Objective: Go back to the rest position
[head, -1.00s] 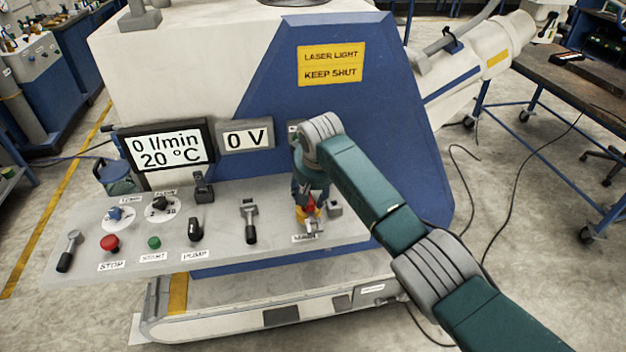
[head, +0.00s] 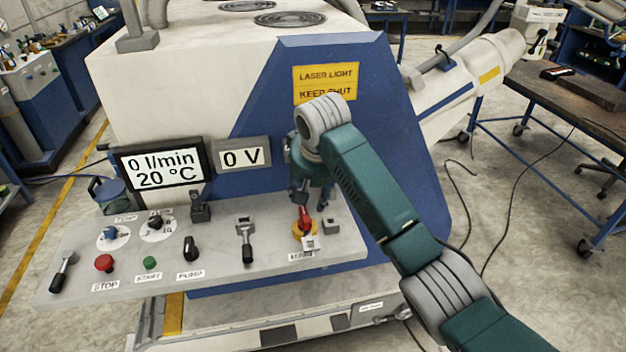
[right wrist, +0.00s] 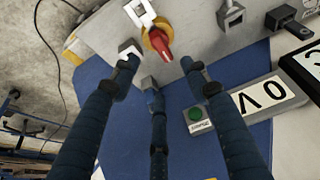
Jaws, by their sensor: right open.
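My right gripper (head: 312,198) is open and empty. It hangs above the right end of the sloping control panel (head: 120,275), just over a red-handled rotary switch (head: 304,219) on a yellow plate. In the right wrist view, the three spread fingers (right wrist: 157,72) stand apart from the red handle (right wrist: 160,45), with nothing between them. My right arm comes in from the lower right and hides part of the blue cabinet side. My left gripper is in neither view.
The panel has a red stop button (head: 104,263), a green button (head: 150,263) and several levers. Two displays (head: 165,165) (head: 242,155) read 0 l/min, 20 °C and 0 V. A workbench (head: 560,100) stands right; cables lie on the floor between. Open floor shows at the far left.

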